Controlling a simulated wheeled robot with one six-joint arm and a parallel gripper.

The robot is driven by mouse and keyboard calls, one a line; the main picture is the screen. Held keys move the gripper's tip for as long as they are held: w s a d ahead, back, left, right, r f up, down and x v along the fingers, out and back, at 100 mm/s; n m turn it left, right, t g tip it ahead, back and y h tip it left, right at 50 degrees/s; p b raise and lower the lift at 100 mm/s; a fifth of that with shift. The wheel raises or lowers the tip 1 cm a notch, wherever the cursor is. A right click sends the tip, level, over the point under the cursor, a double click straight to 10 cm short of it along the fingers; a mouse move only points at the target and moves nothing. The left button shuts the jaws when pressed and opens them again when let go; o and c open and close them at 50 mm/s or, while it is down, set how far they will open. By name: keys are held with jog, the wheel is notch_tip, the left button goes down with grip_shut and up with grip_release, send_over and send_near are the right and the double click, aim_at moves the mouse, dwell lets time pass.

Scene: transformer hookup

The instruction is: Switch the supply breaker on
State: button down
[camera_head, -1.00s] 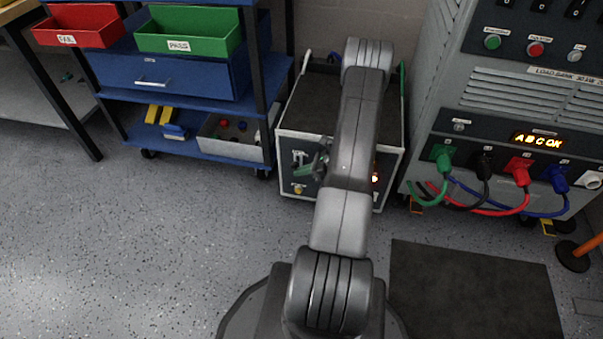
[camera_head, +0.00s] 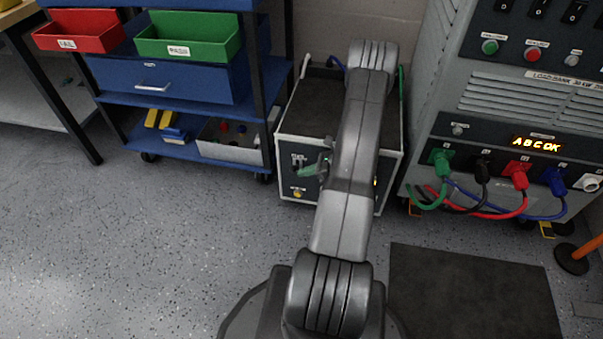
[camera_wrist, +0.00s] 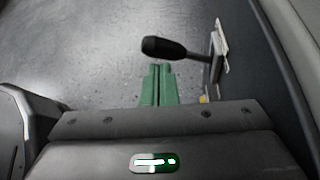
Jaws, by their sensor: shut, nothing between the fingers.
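The supply cabinet (camera_head: 307,120) is a low box with pale edges and a dark front panel, partly hidden behind my arm. In the wrist view a lever with a black rounded grip (camera_wrist: 165,47) sticks out from a pale plate (camera_wrist: 219,50) on the panel, which I take for the breaker handle. My gripper (camera_wrist: 160,68) has green fingers, shut together and empty. Its tips appear just below the black grip in that picture; I cannot tell whether they touch it.
A yellow knob (camera_head: 298,193) is low on the panel. The load bank (camera_head: 500,120), with coloured cables plugged in, stands right. A blue shelf cart (camera_head: 190,150) with red and green bins stands left. A dark mat (camera_head: 470,290) lies front right. Open floor lies front left.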

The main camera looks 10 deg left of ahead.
jog(key=p+v, duration=0.2)
jog(key=v, duration=1)
jog(key=shift+f, duration=0.1)
jog(key=a+f+n+t+b, duration=0.4)
jog(key=a+f, duration=0.8)
jog(key=f, duration=0.3)
jog(key=shift+t+b, duration=0.3)
jog(key=shift+b, duration=0.6)
